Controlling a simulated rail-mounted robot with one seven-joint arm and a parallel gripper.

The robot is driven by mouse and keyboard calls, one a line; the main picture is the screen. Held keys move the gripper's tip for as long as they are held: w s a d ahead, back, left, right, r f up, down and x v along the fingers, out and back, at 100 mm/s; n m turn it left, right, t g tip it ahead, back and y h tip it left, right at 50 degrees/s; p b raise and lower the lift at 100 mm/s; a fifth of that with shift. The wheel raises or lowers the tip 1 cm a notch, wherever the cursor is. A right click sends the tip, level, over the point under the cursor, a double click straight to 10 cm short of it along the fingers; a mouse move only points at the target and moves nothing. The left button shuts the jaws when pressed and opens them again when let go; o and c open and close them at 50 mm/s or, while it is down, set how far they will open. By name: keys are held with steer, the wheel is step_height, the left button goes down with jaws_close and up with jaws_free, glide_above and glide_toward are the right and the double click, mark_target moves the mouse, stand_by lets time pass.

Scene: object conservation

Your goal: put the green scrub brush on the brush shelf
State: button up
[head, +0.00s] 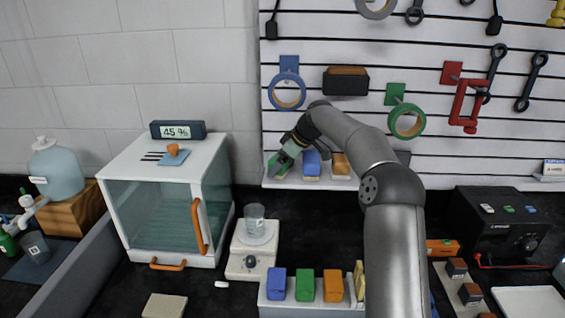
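A green scrub brush (274,164) with a pale underside is at the left end of the white brush shelf (325,184), low on the slatted wall. A blue brush (312,164) and an orange brush (340,164) stand on the shelf to its right. My gripper (283,158) reaches down at the green brush and partly covers it. The fingers are small and partly hidden, so I cannot tell whether they grip it or whether the brush rests fully on the shelf.
A front rack (312,309) holds blue, green and orange blocks. A glass-fronted cabinet (165,200) and a scale (250,262) with a beaker stand left. Tape rolls and a red clamp (466,105) hang above the shelf. A black power unit (503,225) stands right.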

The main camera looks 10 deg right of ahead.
steer(key=o, duration=0.7)
steer(key=shift+f, duration=0.1)
steer(key=shift+d+r, duration=0.1)
steer(key=shift+r, duration=0.15)
steer(key=b+v, duration=0.1)
steer(key=v, duration=1.1)
steer(key=s+a+f+m+g+h, duration=0.25)
steer(key=s+a, duration=0.55)
steer(key=s, duration=0.6)
steer(key=s+d+f+m+h, duration=0.1)
steer(key=s+f, duration=0.4)
steer(key=s, duration=0.5)
steer(key=s+d+f+m+h, duration=0.1)
steer(key=s+f+m, duration=0.3)
steer(key=s, duration=0.7)
steer(key=s+d+f+m+h, duration=0.1)
steer(key=s+f+m, duration=0.2)
steer(key=s+f, duration=0.3)
steer(key=shift+s+f+m, duration=0.1)
steer(key=shift+s+m, duration=0.15)
steer(key=shift+s, duration=2.2)
